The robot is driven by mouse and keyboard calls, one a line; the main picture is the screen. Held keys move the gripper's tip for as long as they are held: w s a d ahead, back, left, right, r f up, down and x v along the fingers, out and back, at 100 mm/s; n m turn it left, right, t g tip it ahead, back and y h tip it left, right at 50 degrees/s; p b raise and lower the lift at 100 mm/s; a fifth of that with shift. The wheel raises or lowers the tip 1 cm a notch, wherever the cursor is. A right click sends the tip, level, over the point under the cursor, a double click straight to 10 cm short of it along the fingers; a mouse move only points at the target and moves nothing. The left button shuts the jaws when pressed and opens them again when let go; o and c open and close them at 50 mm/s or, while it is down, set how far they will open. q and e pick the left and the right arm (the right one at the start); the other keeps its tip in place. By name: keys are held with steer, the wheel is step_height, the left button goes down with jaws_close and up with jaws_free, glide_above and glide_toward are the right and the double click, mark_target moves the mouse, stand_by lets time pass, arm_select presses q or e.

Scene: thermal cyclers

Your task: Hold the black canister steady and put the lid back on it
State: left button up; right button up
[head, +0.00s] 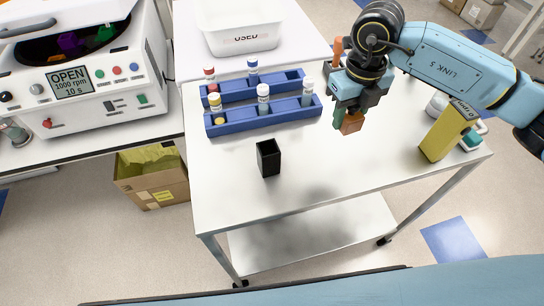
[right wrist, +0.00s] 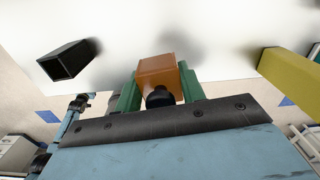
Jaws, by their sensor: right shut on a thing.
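The black canister (head: 268,158) stands upright on the white table, near its front left part, with an open, dark top. It also shows at the left of the right wrist view (right wrist: 65,61). My right gripper (head: 347,115) is shut on an orange-brown block-like lid with a black knob (right wrist: 158,75). The green fingers grip it from both sides. The lid (head: 352,123) hangs above the table, to the right of and behind the canister, well apart from it. My left gripper is not clearly seen in either view.
Two blue racks (head: 262,115) with several capped vials stand behind the canister. A white bin marked USED (head: 240,38) is at the back. A yellow block (head: 443,135) stands at the right. A centrifuge (head: 85,85) is at the left. The table around the canister is clear.

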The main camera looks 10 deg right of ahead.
steer(key=n, duration=0.7)
steer(key=shift+s+a+r, duration=0.15)
steer(key=shift+r, duration=0.1)
steer(key=n, duration=0.4)
steer(key=shift+s+r+n, duration=0.1)
steer(key=shift+n, duration=0.2)
steer(key=n, duration=0.4)
steer(key=shift+s+a+r+n, duration=0.15)
steer(key=shift+n, duration=0.15)
steer(key=n, duration=0.4)
steer(key=shift+s+a+r+n, duration=0.1)
steer(key=shift+n, duration=0.3)
steer(key=n, duration=0.4)
steer(key=shift+s+r, duration=0.1)
steer(key=shift+r, duration=0.05)
steer(key=n, duration=0.4)
steer(key=shift+s+a+r, duration=0.1)
steer(key=n, duration=0.4)
steer(key=shift+s+r, duration=0.1)
